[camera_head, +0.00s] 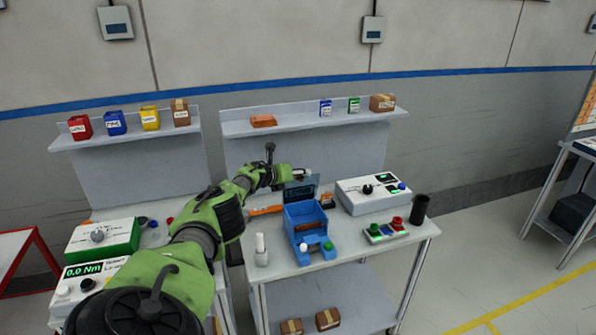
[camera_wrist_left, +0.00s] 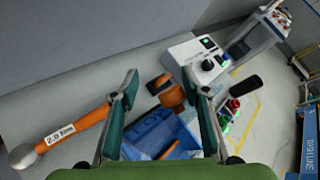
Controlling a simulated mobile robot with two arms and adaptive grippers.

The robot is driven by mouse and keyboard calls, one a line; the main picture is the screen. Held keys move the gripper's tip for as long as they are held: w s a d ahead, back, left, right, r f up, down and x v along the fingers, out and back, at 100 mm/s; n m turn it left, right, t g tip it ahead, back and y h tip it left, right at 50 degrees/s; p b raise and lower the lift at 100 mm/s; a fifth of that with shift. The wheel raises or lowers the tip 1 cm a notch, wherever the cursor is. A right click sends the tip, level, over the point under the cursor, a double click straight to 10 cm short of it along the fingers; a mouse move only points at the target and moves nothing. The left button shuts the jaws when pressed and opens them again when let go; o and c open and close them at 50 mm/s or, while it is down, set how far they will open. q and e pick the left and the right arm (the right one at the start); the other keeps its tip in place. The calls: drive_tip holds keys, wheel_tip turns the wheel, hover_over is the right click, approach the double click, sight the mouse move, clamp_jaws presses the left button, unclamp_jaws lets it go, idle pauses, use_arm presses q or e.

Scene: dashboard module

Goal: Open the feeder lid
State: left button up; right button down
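The blue feeder box (camera_head: 305,232) stands on the middle bench. A dark panel with faint lettering (camera_head: 299,193) stands upright at its back edge and looks like the raised lid; the top below it shows open. My left gripper (camera_head: 303,178) is just above and behind this panel, and I cannot tell in the head view whether they touch. In the left wrist view my gripper (camera_wrist_left: 162,92) has its two teal fingers spread apart with nothing held between them. The feeder (camera_wrist_left: 160,137) shows beyond and below the fingers, partly hidden by them. My right gripper is not in view.
A white control box (camera_head: 372,195), a button panel (camera_head: 386,232) and a black cup (camera_head: 419,209) stand right of the feeder. A white bottle (camera_head: 261,250) stands at left. An orange torque wrench (camera_wrist_left: 75,132) lies left of the gripper. A shelf (camera_head: 310,122) runs behind.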

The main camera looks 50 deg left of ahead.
use_arm(q)
drive_tip(key=shift+s+f, duration=0.1)
drive_tip(key=shift+f, duration=0.1)
drive_tip(key=s+a+r+p, duration=0.1)
drive_tip(key=s+r+p, duration=0.2)
drive_tip(key=s+r, duration=0.8)
drive_tip(key=shift+a, duration=0.35)
idle(1.3)
